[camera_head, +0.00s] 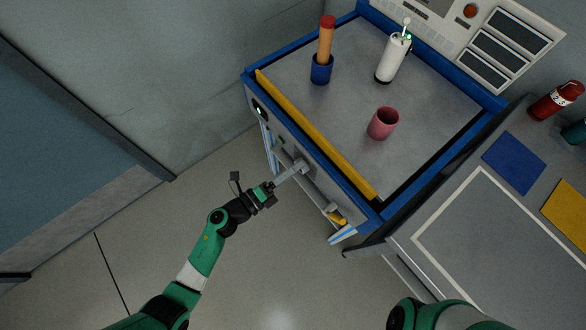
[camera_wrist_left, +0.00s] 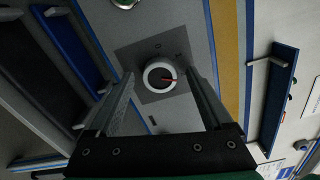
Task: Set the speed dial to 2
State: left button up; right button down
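The speed dial (camera_wrist_left: 160,77) shows in the left wrist view as a round knob with a white ring, a dark centre and a red pointer. The pointer points to the picture's right. The dial sits on a dark square plate (camera_wrist_left: 132,53) on the grey front panel; its marks are too small to read. My left gripper (camera_wrist_left: 161,88) is open, with one finger on each side of the dial. I cannot tell whether the fingers touch it. In the head view my left gripper (camera_head: 298,169) is at the bench's front panel and hides the dial. My right gripper is out of view.
The blue-framed bench (camera_head: 352,211) has a yellow bar (camera_head: 315,134) along its front edge. On it stand a pink cup (camera_head: 383,123), a white bottle (camera_head: 391,60) and a blue holder (camera_head: 321,70) with an orange-red stick. A second table (camera_head: 462,213) is at the right. Open floor lies left.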

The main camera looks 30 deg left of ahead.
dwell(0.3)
pick_arm(q)
jog(key=p+v, duration=0.3)
jog(key=v, duration=0.8)
jog(key=shift+s, duration=0.35)
jog(key=shift+a, duration=0.1)
